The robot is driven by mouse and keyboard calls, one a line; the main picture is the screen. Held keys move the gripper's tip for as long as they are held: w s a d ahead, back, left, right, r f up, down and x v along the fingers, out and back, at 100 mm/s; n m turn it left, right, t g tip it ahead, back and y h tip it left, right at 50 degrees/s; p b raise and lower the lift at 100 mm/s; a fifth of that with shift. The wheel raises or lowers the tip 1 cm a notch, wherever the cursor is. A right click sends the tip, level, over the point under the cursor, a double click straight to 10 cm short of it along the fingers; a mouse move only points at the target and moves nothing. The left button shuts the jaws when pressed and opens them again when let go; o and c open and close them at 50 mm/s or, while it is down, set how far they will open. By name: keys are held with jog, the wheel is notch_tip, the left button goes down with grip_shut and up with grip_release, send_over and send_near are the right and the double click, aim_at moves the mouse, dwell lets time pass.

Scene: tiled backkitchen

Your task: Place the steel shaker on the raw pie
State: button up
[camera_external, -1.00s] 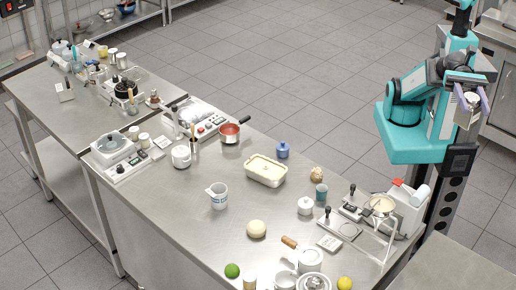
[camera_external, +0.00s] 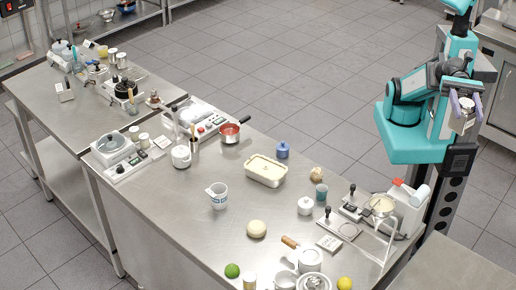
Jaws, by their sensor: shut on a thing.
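My gripper (camera_external: 466,107) is at the upper right, beyond the right end of the steel table and well away from the things on it. Its purple fingers are shut on a small shiny metal container, which I take for the steel shaker (camera_external: 468,112). The fingers hide part of it. A cream rectangular dish with a pale top, which looks like the raw pie (camera_external: 266,171), sits near the middle of the table. Nothing is seen on its top.
A blue lidded pot (camera_external: 282,150) stands behind the dish, and a red saucepan (camera_external: 230,134) behind left. A white jug (camera_external: 218,196) and a pale dough ball (camera_external: 257,228) are in front. A white machine (camera_external: 410,208) and a blue-grey cup (camera_external: 320,190) stand toward my arm.

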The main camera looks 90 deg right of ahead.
jog(key=w+d+f+m+t+h+b, duration=0.3)
jog(key=w+d+f+m+t, duration=0.15)
jog(key=w, duration=0.35)
jog(key=w+d+f+m+t+h+b, duration=0.3)
jog(key=w+d+f+t+h, duration=0.15)
jog(key=w, duration=0.35)
jog(key=w+d+f+m+t+h+b, duration=0.35)
jog(key=w+d, duration=0.25)
jog(key=w, duration=0.2)
jog(key=w+d+f+m+h+b, duration=0.4)
jog(key=w+d+f+h+b, duration=0.2)
jog(key=d, duration=0.7)
jog(key=w+d+f+m+h+b, duration=0.4)
jog(key=w+d+f+h+b, duration=0.3)
jog(key=w+d+f+b, duration=0.4)
jog(key=d+f+b, duration=0.2)
jog(key=d+f, duration=0.1)
jog(key=shift+w+f+m, duration=0.2)
jog(key=shift+f+m, duration=0.1)
jog(key=shift+m, duration=0.1)
jog(key=shift+d+r, duration=0.1)
